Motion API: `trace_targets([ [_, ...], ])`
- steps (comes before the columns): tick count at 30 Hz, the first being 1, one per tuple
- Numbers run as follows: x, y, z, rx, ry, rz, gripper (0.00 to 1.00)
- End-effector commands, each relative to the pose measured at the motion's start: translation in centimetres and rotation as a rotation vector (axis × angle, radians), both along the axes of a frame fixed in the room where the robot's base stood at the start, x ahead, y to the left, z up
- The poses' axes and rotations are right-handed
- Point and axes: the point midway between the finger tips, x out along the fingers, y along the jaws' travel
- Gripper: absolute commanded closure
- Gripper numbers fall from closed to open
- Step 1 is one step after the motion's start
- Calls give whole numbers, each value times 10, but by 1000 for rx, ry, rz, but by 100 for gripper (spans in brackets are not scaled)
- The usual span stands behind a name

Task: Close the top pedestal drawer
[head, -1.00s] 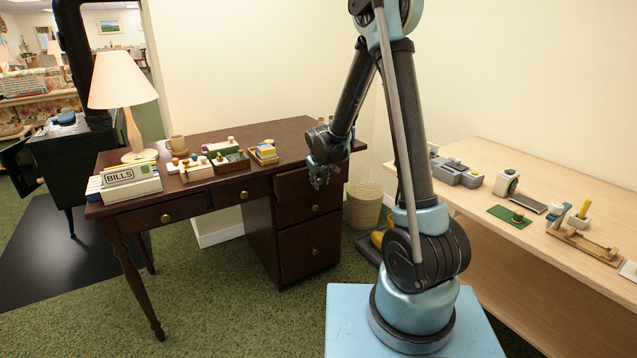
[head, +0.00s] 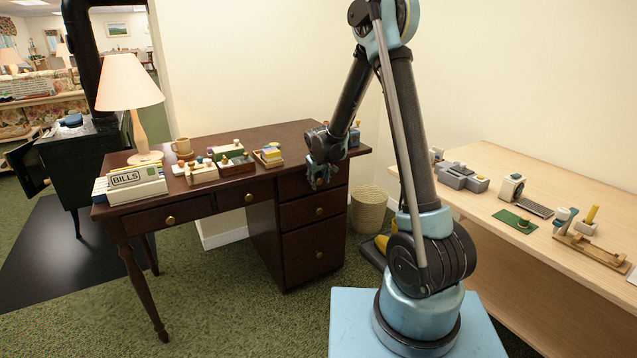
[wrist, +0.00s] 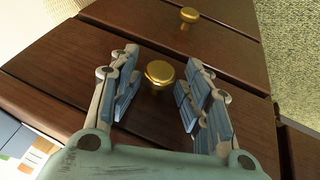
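The dark wood desk's top pedestal drawer (head: 294,187) looks flush, or nearly flush, with the drawers below it in the head view. My gripper (head: 321,180) is at its front and hides part of it. In the wrist view, the top drawer's brass knob (wrist: 160,74) sits between the spread fingers of my gripper (wrist: 157,98). The fingers are apart, with a gap on each side of the knob. The middle drawer's knob (wrist: 188,15) shows farther off.
The middle drawer (head: 300,211) and bottom drawer (head: 300,256) look shut. A lamp (head: 130,85), a bills box (head: 137,185) and small trays stand on the desktop (head: 215,146). A wicker basket (head: 368,210) stands right of the pedestal. A light wood table (head: 520,245) is at the right.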

Motion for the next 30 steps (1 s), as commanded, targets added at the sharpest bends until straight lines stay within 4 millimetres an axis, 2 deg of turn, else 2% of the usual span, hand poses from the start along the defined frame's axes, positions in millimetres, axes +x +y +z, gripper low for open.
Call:
trace_targets([
  [11,-1,3,7,5,-6,2,53],
  [30,-41,-1,79,2,0,1,53],
])
